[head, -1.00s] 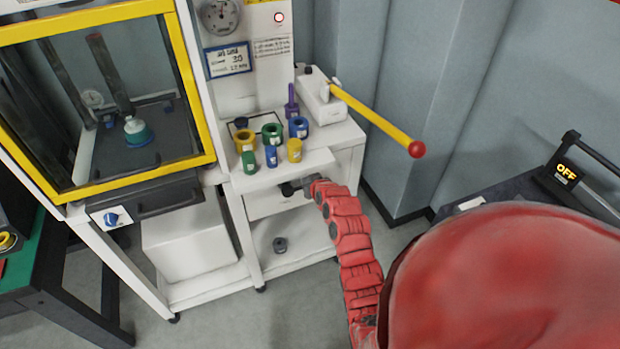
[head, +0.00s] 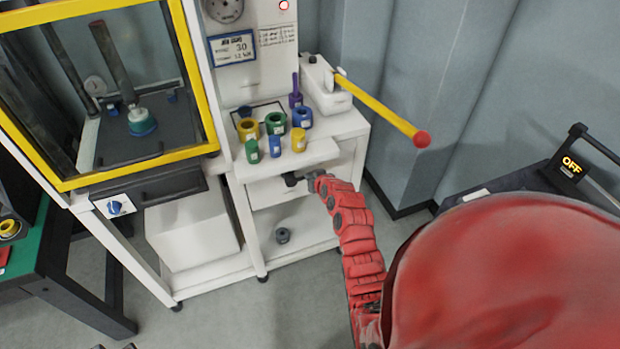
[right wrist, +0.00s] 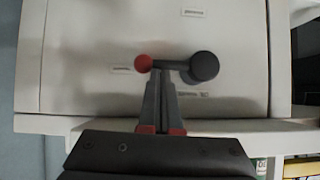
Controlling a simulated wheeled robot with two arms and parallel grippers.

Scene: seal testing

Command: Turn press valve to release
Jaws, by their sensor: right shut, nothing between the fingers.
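A valve with a dark round hub (right wrist: 204,66) and a short lever ending in a red ball (right wrist: 144,63) sits on a white front panel in the right wrist view. In the head view its dark hub (head: 291,180) shows under the small shelf. My right gripper (right wrist: 158,72) is shut and empty, its fingertips at the lever between ball and hub; I cannot tell whether they touch. In the head view my right gripper (head: 318,183) is just right of the hub, and the lever is hard to make out. My left gripper is not recognisable in view.
The shelf above holds several coloured rings (head: 249,128) and small cylinders. A yellow lever with a red ball (head: 422,139) sticks out at the right. The yellow-framed press window (head: 210,110) is at the left, with a blue knob (head: 114,207) below it.

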